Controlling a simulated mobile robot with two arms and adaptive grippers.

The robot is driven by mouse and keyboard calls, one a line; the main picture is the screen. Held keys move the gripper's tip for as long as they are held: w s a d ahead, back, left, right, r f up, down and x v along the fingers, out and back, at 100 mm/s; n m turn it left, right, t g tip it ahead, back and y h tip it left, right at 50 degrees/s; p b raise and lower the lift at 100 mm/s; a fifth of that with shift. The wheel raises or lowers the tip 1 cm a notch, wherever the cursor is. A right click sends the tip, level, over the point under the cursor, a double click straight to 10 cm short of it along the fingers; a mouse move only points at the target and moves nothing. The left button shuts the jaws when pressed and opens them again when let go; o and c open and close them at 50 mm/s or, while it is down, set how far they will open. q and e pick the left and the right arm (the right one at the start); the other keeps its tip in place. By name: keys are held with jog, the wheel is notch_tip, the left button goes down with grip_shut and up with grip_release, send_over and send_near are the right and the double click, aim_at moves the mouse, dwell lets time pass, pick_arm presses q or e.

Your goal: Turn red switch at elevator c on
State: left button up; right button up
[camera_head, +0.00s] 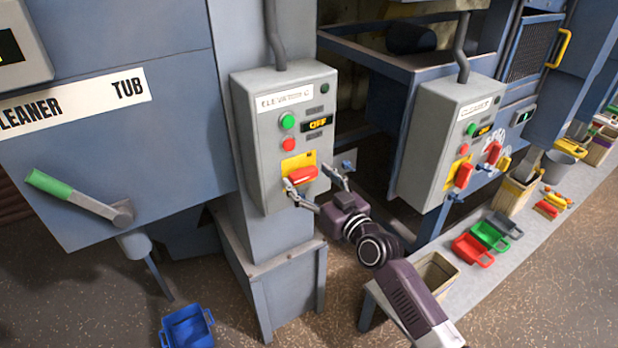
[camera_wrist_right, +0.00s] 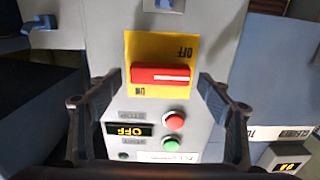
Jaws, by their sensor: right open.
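The elevator C box (camera_head: 277,135) is a grey panel on a column, with its display (camera_head: 318,124) reading OFF. Its red switch (camera_head: 302,174) sits low on a yellow plate, with its handle lying roughly horizontal. In the right wrist view the panel appears upside down; the red switch (camera_wrist_right: 162,76) is between the marks OFF and ON. My right gripper (camera_head: 311,181) is open at the switch, one finger on each side of the handle; these fingers also show in the right wrist view (camera_wrist_right: 158,84). I cannot tell whether they touch it. My left gripper is out of view.
Green (camera_head: 287,121) and red (camera_head: 288,144) buttons sit above the switch. A similar panel (camera_head: 437,140) with a red switch (camera_head: 464,175) stands to the right. A bench (camera_head: 545,218) holds coloured scoops and boxes. A green-handled lever (camera_head: 75,198) is left; a blue bin (camera_head: 187,328) is on the floor.

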jog(key=c, duration=1.1)
jog(key=m, duration=0.4)
jog(key=shift+w+d+m+b, duration=0.1)
jog(key=shift+m+b, duration=0.2)
jog(key=shift+b, duration=0.1)
jog(key=m, duration=0.4)
jog(key=shift+d+m, duration=0.1)
jog(key=shift+m, duration=0.2)
jog(key=m, duration=0.4)
jog(key=shift+w+f+m, duration=0.1)
jog(key=shift+f+m, duration=0.05)
jog(key=shift+m, duration=0.15)
jog(key=shift+f+m+p, duration=0.1)
jog(key=shift+m+p, duration=0.2)
jog(key=shift+m, duration=1.8)
